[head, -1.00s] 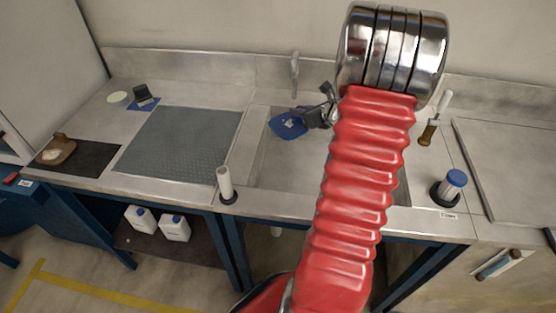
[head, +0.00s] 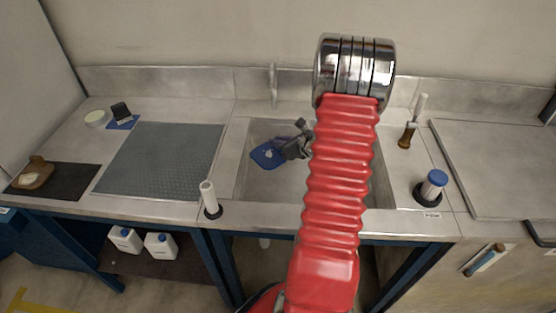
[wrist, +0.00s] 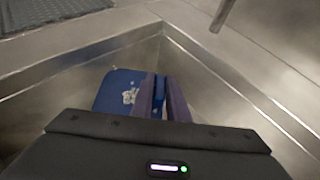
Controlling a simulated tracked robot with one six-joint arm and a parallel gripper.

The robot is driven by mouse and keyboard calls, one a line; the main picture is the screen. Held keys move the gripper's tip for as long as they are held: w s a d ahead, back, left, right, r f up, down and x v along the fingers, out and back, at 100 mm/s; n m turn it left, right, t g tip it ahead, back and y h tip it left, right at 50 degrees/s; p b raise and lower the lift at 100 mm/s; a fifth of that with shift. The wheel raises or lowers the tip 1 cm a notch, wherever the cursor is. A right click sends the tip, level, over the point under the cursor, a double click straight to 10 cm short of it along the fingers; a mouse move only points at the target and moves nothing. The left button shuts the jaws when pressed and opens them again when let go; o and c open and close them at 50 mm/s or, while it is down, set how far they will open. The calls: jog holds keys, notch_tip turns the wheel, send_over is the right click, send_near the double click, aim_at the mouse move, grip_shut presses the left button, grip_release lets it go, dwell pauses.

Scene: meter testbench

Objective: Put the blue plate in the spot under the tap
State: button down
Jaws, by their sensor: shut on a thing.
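The blue plate (head: 267,154), with whitish bits on it, is at the left part of the sink (head: 247,180) in the head view. It also shows in the wrist view (wrist: 117,92), partly hidden by my fingers. My gripper (head: 303,142) is shut on the plate at its right side. In the wrist view my fingers (wrist: 163,98) overlap the plate's right part. The tap (head: 273,85) stands behind the sink, beyond the plate. I cannot tell whether the plate touches the sink floor.
A textured grey mat (head: 160,160) lies left of the sink. A white-handled brush (head: 209,200) stands at the sink's front left. A blue-capped holder (head: 433,185) and a brown-handled brush (head: 410,125) stand right of it. My red arm hides part of the sink.

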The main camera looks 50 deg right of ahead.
aim_at(278, 151)
jog(key=shift+f, duration=2.4)
jog(key=shift+f, duration=2)
jog(key=shift+f, duration=0.1)
jog(key=c, duration=1.7)
grip_release()
jog(key=v, duration=1.2)
jog(key=shift+a, duration=0.1)
